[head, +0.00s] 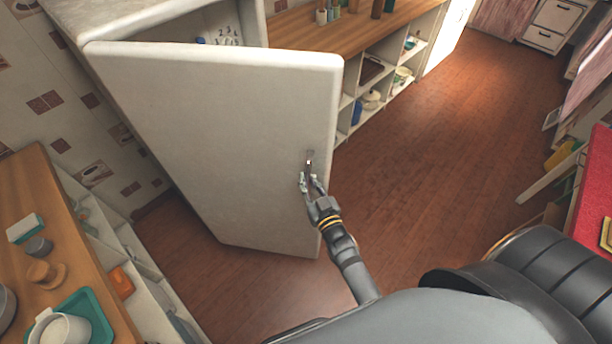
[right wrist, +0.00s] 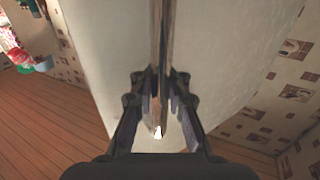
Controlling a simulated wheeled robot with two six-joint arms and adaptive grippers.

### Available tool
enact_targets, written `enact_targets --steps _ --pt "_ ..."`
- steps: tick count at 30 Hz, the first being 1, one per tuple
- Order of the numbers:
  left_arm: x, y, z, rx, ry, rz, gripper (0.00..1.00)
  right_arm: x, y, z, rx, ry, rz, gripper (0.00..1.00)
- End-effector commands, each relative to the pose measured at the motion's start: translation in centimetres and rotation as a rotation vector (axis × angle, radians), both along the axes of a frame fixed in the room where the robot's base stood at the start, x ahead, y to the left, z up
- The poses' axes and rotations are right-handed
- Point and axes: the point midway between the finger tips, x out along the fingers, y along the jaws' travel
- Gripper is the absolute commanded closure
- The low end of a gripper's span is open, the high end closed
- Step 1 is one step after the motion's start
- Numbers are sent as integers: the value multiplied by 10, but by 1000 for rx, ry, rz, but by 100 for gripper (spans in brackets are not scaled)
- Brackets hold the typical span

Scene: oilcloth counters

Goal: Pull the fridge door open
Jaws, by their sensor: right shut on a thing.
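The white fridge door (head: 220,140) stands partly open in the head view, swung out from the fridge body (head: 110,12). A metal handle (head: 309,160) sits near the door's right edge. My right gripper (head: 312,181) is at the handle, shut on it. In the right wrist view the handle (right wrist: 161,60) runs down between the two fingers of my right gripper (right wrist: 158,105), with the door surface (right wrist: 210,50) behind it. My left gripper is not in view.
A wooden counter (head: 30,200) with a teal tray (head: 95,318) and dishes stands at the left, close to the door. Open shelves (head: 385,75) under another counter run behind the door. A red-topped table (head: 592,200) is at the right. The wooden floor (head: 440,150) between is clear.

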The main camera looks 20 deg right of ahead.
Motion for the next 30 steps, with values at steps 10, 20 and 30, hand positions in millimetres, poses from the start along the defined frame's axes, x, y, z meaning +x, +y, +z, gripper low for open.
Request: enact_targets --steps 10,20,30 --pt "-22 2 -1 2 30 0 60 -2 -1 -13 2 30 0 61" --pt "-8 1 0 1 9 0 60 -1 -1 -10 3 25 0 61" --pt "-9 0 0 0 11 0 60 -58 -6 -12 5 32 9 61"
